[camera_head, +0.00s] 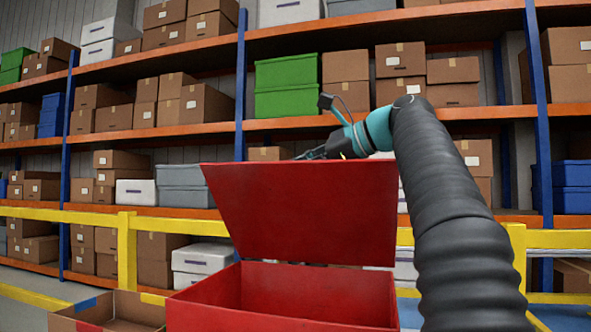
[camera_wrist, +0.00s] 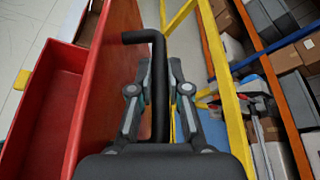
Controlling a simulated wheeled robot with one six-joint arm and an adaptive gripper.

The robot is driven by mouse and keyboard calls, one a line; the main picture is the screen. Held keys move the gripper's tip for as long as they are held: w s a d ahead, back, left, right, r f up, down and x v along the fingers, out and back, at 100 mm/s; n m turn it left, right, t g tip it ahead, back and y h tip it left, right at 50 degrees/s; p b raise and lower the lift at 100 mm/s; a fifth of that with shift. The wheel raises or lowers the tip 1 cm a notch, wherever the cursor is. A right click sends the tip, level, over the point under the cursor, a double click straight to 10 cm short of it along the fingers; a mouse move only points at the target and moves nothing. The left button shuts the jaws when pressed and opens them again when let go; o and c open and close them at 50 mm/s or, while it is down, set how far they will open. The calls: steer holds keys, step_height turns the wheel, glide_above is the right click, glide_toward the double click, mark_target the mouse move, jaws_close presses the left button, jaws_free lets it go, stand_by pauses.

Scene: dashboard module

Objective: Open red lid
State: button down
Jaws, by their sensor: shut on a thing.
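The red lid (camera_head: 310,212) stands raised and steep above the red box (camera_head: 225,290), whose front opening is uncovered. In the wrist view the lid (camera_wrist: 120,70) is just left of my gripper, and the box interior (camera_wrist: 45,100) shows further left. My gripper (camera_wrist: 160,70) is shut on a black bent handle (camera_wrist: 140,37), which runs between the two fingers and bends toward the lid. In the head view my gripper (camera_head: 322,152) is at the lid's top edge, with its fingertips partly hidden behind the lid.
A yellow rail (camera_head: 127,250) runs behind the box and passes close to my gripper's right in the wrist view. Shelves with cartons and bins (camera_head: 200,100) stand behind it. An open cardboard box (camera_head: 110,310) sits at front left.

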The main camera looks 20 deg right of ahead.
mark_target(334, 191)
steer(key=c, duration=1.1)
jaws_free()
steer(key=shift+c, duration=0.2)
steer(key=shift+v, duration=3.7)
